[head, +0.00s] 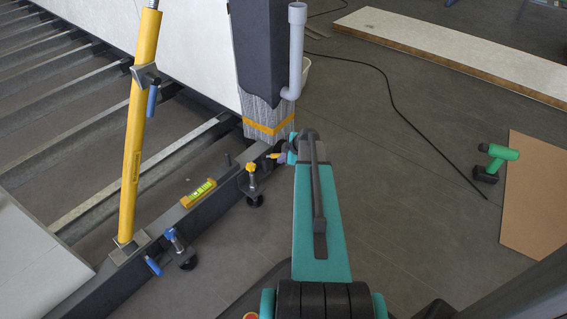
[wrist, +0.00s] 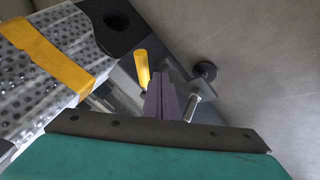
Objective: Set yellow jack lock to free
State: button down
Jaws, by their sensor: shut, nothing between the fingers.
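The yellow jack (head: 251,180) stands at the outer side of the dark frame beam in the head view, with a yellow top and a black foot. A small yellow piece (head: 273,155) shows right of it, close to my arm's end; I cannot tell whether it is the lock. In the wrist view a yellow handle (wrist: 142,67) stands up just left of my gripper's fingertips (wrist: 163,78). The fingers are shut and empty; contact with the handle cannot be told. Right of them are a metal screw (wrist: 194,106) and a round black foot (wrist: 206,70). My arm hides the fingers in the head view.
A post wrapped in clear film with an orange band (head: 268,126) stands close behind the gripper. A grey pipe (head: 294,55) rises beside it. A blue-handled jack (head: 173,240), a spirit level (head: 199,193) and a yellow strut (head: 135,150) are along the beam.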

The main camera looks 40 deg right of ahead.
jog(key=shift+w+d+f, duration=0.15)
jog(key=shift+w+d, duration=0.3)
jog(key=shift+w, duration=0.15)
jog(key=shift+w, duration=0.1)
